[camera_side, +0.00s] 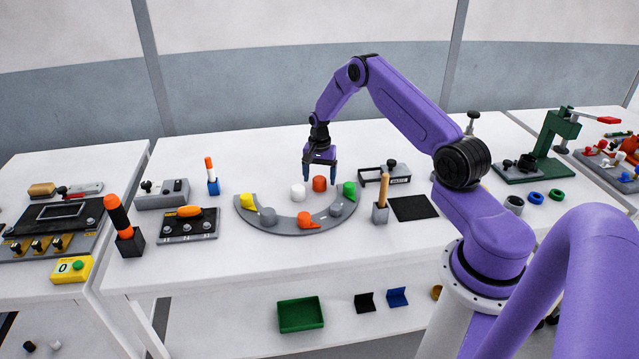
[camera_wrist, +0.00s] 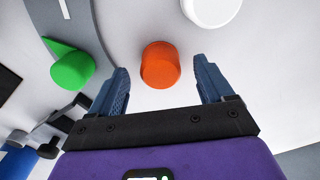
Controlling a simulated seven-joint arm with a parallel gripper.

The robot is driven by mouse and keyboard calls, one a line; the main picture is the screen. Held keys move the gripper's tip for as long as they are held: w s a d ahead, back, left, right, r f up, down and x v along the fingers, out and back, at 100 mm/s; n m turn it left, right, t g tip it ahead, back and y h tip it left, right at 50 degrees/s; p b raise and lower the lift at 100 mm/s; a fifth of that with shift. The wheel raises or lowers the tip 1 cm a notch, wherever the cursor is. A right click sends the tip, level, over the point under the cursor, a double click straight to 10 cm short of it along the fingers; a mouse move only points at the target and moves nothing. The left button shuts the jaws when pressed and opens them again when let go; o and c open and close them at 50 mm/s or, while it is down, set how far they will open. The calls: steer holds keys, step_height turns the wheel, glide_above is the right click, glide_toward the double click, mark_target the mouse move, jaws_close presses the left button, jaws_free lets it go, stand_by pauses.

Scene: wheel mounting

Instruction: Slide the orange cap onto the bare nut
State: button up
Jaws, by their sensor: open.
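An orange cap (camera_side: 319,184), a short plain cylinder, stands on the white table inside the curve of a grey arc-shaped base. It also shows in the wrist view (camera_wrist: 160,64). My gripper (camera_side: 320,180) points down over it, with blue fingers apart; in the wrist view the fingers (camera_wrist: 162,72) lie left and right of the cap, with gaps on both sides. The gripper holds nothing. I cannot tell for sure which part is the bare nut; grey rounded pieces (camera_side: 268,216) sit on the arc base (camera_side: 286,224).
A white cylinder (camera_side: 297,192) stands close beside the orange cap. The arc also carries yellow (camera_side: 248,201), orange (camera_side: 308,221) and green (camera_side: 349,191) pieces. A wooden-handled tool (camera_side: 383,190) stands in a grey holder to the right.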

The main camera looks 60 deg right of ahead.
steer(key=shift+f, duration=0.95)
steer(key=c, duration=1.1)
steer(key=shift+o, duration=0.2)
